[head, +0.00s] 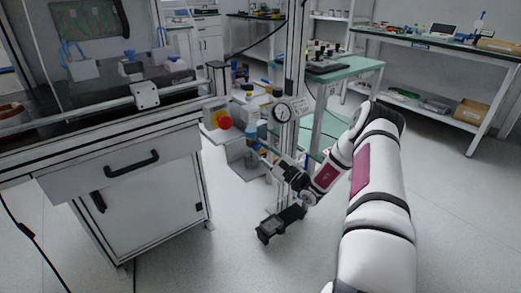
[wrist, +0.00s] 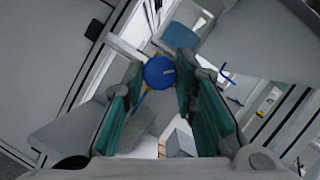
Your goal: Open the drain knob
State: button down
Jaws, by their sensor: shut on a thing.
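A round blue knob (wrist: 159,72), which I take as the drain knob, shows in the wrist view between my fingertips. My gripper (head: 263,152) is closed around it, with a green-padded finger on each side.
A drawer cabinet (head: 135,215) with black handles stands at left, with a red emergency button (head: 224,122) near its right edge. A metal post (head: 291,70) rises just behind my gripper. A green-topped table (head: 345,68) stands behind. The floor in front is clear.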

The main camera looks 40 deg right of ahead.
jog(key=n+g+y, duration=0.1)
jog(key=n, duration=0.2)
jog(key=n+g, duration=0.1)
jog(key=n, duration=0.1)
jog(key=shift+d+r+n+y, duration=0.1)
jog(key=shift+d+n+y, duration=0.05)
jog(key=shift+n+y, duration=0.25)
jog(key=shift+r+n+g+p, duration=0.15)
jog(key=shift+n+g, duration=0.3)
jog(key=shift+n, duration=0.8)
jog(key=shift+f+n+g+p, duration=0.15)
jog(key=shift+n+g, duration=0.3)
jog(key=shift+n, duration=0.8)
jog(key=c, duration=1.3)
grip_release()
jog(key=shift+r, duration=0.1)
jog(key=v, duration=1.2)
jog(key=shift+d, duration=0.15)
